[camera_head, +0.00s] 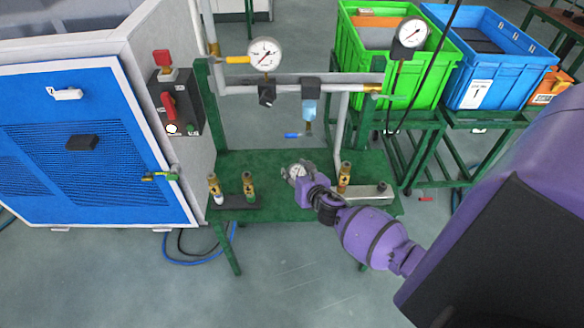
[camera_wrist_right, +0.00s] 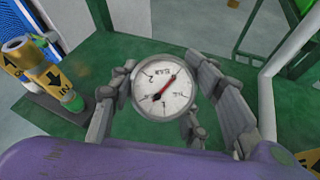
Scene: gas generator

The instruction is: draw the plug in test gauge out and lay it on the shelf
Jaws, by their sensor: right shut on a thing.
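The test gauge (camera_head: 295,171), a small round gauge with a white dial and a red needle, is in my right gripper (camera_head: 305,181) over the green shelf (camera_head: 285,160). In the right wrist view the dial of the gauge (camera_wrist_right: 163,90) faces the camera, with the fingers of my right gripper (camera_wrist_right: 162,75) closed around both sides. The green shelf (camera_wrist_right: 135,50) lies behind it. The back of the gauge and its plug end are hidden, so I cannot tell whether it touches the shelf or a fitting. My left gripper is out of view.
Brass fittings with arrow labels stand left (camera_head: 248,186) and right (camera_head: 344,176) of the gauge. A pipe (camera_head: 335,78) with a dial gauge (camera_head: 264,53) runs above. A blue-doored cabinet (camera_head: 80,150) stands left; green (camera_head: 395,70) and blue (camera_head: 487,75) crates stand right.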

